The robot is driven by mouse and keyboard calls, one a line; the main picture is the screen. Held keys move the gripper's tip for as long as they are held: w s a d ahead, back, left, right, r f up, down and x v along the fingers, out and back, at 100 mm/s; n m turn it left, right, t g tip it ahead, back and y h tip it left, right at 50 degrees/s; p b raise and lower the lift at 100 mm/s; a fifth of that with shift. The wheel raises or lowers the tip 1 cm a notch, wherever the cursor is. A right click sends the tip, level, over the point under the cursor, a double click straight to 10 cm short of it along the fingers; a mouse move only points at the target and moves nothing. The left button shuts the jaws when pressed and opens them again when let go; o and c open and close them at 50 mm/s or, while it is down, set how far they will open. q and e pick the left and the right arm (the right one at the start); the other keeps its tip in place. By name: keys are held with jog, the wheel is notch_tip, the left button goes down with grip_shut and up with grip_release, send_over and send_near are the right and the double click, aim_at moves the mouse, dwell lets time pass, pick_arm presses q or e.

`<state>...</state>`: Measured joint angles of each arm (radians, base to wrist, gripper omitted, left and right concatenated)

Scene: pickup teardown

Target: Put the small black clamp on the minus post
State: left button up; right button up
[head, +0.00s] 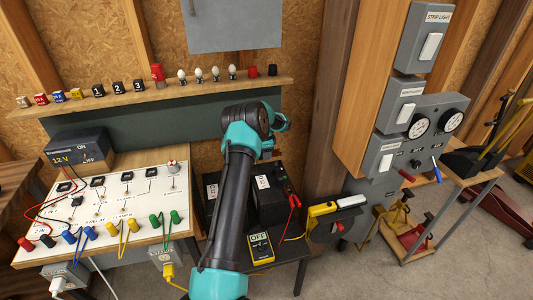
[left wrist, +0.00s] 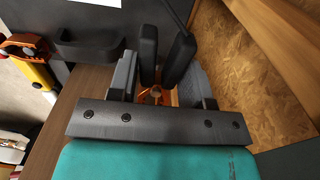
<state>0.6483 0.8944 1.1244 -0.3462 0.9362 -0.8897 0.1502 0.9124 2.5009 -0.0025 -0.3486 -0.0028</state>
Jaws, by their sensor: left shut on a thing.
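My left gripper (left wrist: 158,84) is shut on a dark clamp-like thing, apparently the small black clamp (left wrist: 181,58). Two long black pieces stand up from between the grey fingers, with copper-orange metal low between them. In the head view my left arm hides the gripper and most of what it holds. The black battery (head: 268,207) stands on a low dark table behind and right of the arm, its top partly covered. A red clamp (head: 294,201) hangs at its right side. I cannot make out the minus post. My right gripper is not in view.
A yellow meter (head: 260,248) stands in front of the battery, and a yellow-and-black unit (head: 323,210) is at its right. A white panel (head: 110,205) with coloured leads fills the left. A wooden post (head: 337,110) rises close on the right; a shelf (head: 170,92) runs behind.

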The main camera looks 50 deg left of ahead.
aim_at(265, 167)
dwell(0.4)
pick_arm(q)
jog(key=shift+f, duration=2.5)
jog(key=shift+a+f, duration=0.1)
jog(key=shift+f, duration=0.75)
jog(key=o, duration=1)
jog(key=shift+r, duration=0.1)
notch_tip(265, 167, up, 17)
dwell(0.3)
jog(key=shift+r, duration=0.1)
